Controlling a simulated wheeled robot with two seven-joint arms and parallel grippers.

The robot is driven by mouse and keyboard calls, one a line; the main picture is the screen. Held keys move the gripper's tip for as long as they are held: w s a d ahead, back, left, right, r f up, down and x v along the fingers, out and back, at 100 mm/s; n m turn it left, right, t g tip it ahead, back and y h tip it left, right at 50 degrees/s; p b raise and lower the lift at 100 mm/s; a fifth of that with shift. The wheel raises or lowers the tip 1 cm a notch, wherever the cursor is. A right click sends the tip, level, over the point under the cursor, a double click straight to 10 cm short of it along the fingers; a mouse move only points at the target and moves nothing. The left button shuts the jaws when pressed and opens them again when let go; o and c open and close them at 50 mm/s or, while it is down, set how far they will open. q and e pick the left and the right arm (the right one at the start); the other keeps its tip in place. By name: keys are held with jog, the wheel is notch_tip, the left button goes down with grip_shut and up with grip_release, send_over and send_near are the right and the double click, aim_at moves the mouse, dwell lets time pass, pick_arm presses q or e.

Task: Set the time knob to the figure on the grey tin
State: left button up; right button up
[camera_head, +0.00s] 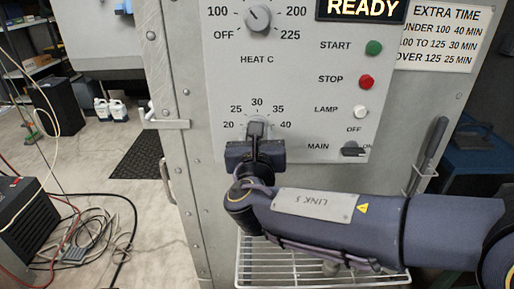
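The time knob (257,119) is the lower dial on the grey control panel (300,90), with figures 20, 25, 30, 35 and 40 around it. My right gripper (257,132) is right at this knob and covers most of it, so its pointer is hidden. I cannot tell whether the fingers are closed on the knob or only in front of it. My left gripper is not in view. I cannot make out a grey tin or any figure on one.
The HEAT C knob (258,18) is above. The display (361,8) reads READY. START (374,47), STOP (366,82), LAMP (360,112) and the MAIN switch (353,151) are at the right. An EXTRA TIME sign (444,38) hangs behind. A wire rack (290,270) is below my arm.

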jog(key=shift+m+y+b, duration=0.6)
jog(key=shift+m+b, duration=13.2)
jog(key=shift+m, duration=1.4)
jog(key=o, duration=1)
jog(key=shift+c, duration=0.2)
jog(key=s, duration=0.8)
jog(key=shift+d, duration=0.2)
